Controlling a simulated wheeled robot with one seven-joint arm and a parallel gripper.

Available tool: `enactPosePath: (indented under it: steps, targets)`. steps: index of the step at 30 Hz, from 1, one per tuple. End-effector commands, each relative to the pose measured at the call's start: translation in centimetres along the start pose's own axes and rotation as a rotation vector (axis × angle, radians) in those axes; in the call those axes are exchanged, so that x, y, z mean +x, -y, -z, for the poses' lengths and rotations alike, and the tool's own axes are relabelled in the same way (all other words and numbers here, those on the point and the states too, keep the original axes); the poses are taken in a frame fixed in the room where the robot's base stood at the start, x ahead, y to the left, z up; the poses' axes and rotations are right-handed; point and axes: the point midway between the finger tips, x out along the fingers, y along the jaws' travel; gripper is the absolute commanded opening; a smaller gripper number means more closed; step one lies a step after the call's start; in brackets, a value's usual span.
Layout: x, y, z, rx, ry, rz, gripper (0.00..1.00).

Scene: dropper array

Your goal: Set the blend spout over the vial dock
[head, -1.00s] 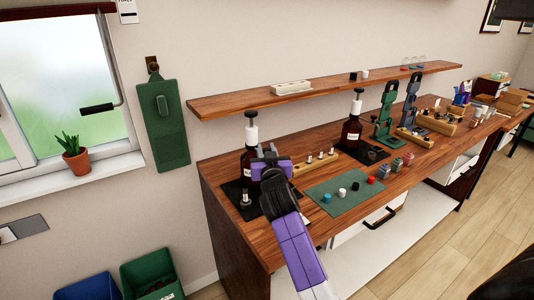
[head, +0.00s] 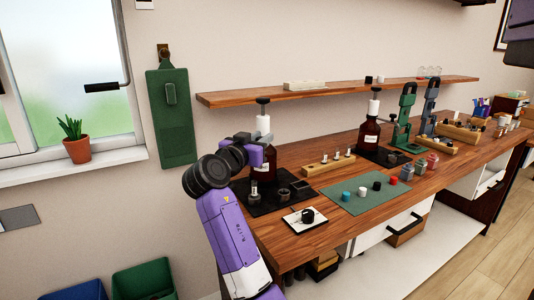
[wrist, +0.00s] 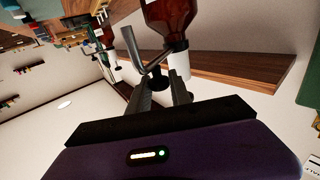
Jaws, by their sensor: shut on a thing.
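The left brown bottle (head: 264,171) stands upright at the back of a black mat, with a white collar (head: 263,125) and a black top. My gripper (wrist: 160,80) is at the bottle's neck. In the wrist view its fingers are shut around a small black knob at the bent grey blend spout (wrist: 132,46), beside the white collar (wrist: 179,64). The head view hides the fingertips and most of the spout. A small silvery vial (head: 254,190) stands upright in a dark holder on the mat, seemingly the vial dock, below and in front of my gripper.
Two low dark fittings (head: 283,194) sit on the black mat (head: 266,207). A white tile (head: 305,219) with a black piece lies in front. A green mat (head: 366,201) with several small caps and a wooden vial rack (head: 328,166) are to the right. A shelf (head: 340,92) runs above.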

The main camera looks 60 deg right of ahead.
Motion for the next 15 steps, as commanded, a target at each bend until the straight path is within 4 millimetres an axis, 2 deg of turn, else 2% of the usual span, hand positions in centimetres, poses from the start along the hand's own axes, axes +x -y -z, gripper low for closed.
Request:
enactPosePath:
  steps: [1, 15]
  targets:
    - [-0.1, 0.5, -0.5, 0.0, 0.0, -0.02, 0.0]
    - [-0.4, 1.5, -0.2, -0.003, 0.001, -0.153, 0.0]
